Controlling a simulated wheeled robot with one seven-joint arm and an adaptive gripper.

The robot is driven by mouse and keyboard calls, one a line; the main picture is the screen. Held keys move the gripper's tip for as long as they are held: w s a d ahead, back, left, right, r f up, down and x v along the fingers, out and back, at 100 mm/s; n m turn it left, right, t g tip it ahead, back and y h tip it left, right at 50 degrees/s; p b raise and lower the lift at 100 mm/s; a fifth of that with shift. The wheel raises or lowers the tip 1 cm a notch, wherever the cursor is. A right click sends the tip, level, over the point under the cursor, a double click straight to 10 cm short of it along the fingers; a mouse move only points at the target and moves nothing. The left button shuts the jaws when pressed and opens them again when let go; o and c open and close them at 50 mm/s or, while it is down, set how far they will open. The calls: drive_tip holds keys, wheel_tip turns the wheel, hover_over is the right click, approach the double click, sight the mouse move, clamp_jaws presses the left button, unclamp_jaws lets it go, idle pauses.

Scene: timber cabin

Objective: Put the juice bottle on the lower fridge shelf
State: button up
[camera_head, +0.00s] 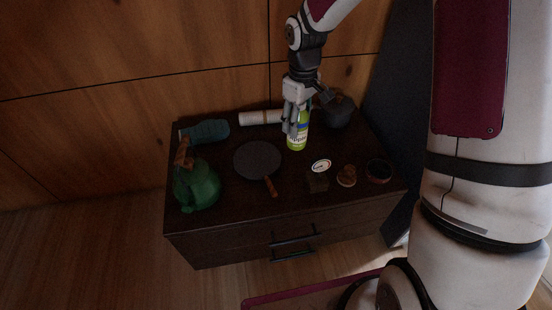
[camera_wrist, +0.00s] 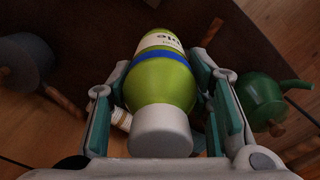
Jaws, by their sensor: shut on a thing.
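The juice bottle (camera_head: 298,138) is lime green with a white and blue label and stands on the dark cabinet top. In the wrist view the bottle (camera_wrist: 162,85) lies between the two jaws, its pale cap towards the camera. My gripper (camera_head: 295,122) comes down from above and is shut on the bottle. In the wrist view the teal pads of my gripper (camera_wrist: 165,95) flank the bottle. No fridge or fridge shelf shows in either view.
The dark cabinet (camera_head: 225,225) also bears a green kettle (camera_head: 197,186), a round pan (camera_head: 258,160), a teal bottle-like thing (camera_head: 208,131), a white roll (camera_head: 260,117), a dark pot (camera_head: 340,111) and a dark bowl (camera_head: 379,171). Small things stand near the front right.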

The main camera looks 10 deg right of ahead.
drive_tip(key=f+b, duration=0.1)
drive_tip(key=w+f+n+b, duration=0.2)
drive_tip(key=f+b, duration=0.1)
drive_tip(key=shift+a+f, duration=0.1)
wheel_tip(320, 180, down, 10)
drive_tip(key=b, duration=0.3)
drive_tip(key=shift+b, duration=0.35)
drive_tip(key=o, duration=1.4)
wheel_tip(320, 180, up, 12)
drive_tip(key=p, duration=0.4)
drive_tip(key=shift+r, duration=0.2)
